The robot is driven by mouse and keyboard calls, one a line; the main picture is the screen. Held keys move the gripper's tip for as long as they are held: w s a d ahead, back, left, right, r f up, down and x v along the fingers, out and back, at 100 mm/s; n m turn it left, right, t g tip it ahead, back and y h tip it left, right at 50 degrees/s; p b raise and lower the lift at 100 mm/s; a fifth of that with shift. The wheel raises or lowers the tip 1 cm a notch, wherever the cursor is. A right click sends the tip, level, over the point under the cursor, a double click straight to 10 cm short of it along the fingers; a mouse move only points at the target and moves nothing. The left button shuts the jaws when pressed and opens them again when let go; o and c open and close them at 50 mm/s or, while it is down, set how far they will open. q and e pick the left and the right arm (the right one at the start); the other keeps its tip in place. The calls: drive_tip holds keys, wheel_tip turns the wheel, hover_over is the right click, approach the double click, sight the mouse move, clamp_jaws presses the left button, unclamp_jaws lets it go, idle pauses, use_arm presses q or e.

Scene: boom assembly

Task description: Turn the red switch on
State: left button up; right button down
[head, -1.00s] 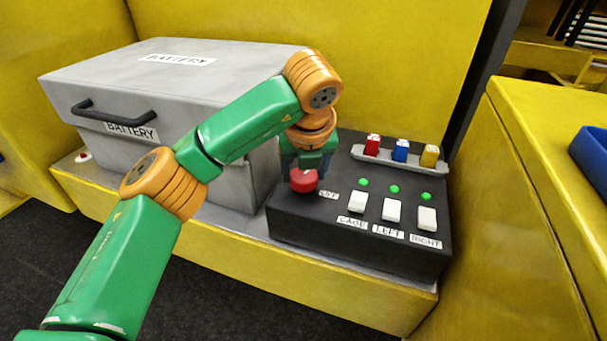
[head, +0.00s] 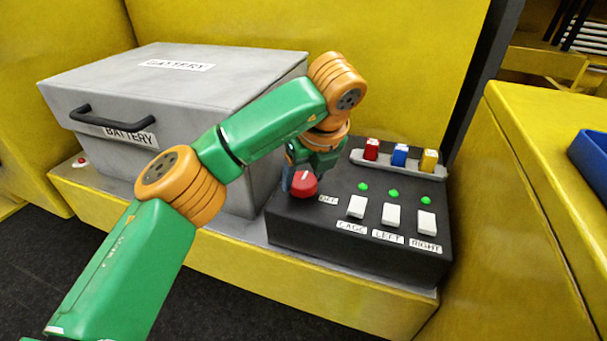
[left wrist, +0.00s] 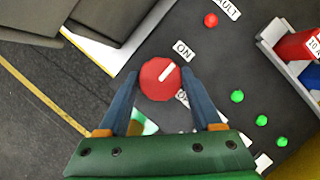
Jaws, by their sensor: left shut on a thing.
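The red switch (head: 303,185) is a round knob with a white line at the left end of the black control panel (head: 350,258). My left gripper (head: 304,178) reaches down over it, shut on the knob. In the left wrist view, the knob (left wrist: 158,82) sits between the two blue fingers of my left gripper (left wrist: 160,85). Its white line points up and right, toward the ON label (left wrist: 183,49). A second label (left wrist: 182,98) beside the knob is partly hidden by a finger; in the head view it reads OFF (head: 328,200). My right gripper is not in view.
White switches (head: 391,215) labelled CAGE, LEFT and RIGHT, with green lights (head: 393,193), stand right of the knob. Red, blue and yellow fuses (head: 399,156) stand behind. The grey battery box (head: 200,100) is close on the left. A red light (left wrist: 211,20) shows near a FAULT label.

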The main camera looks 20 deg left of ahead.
sight(311, 205)
use_arm(q)
drive_tip(key=o, duration=1.4)
drive_tip(key=shift+c, duration=0.2)
drive_tip(key=shift+s+d, duration=0.1)
drive_tip(key=shift+r, duration=0.1)
drive_tip(key=v, duration=0.7)
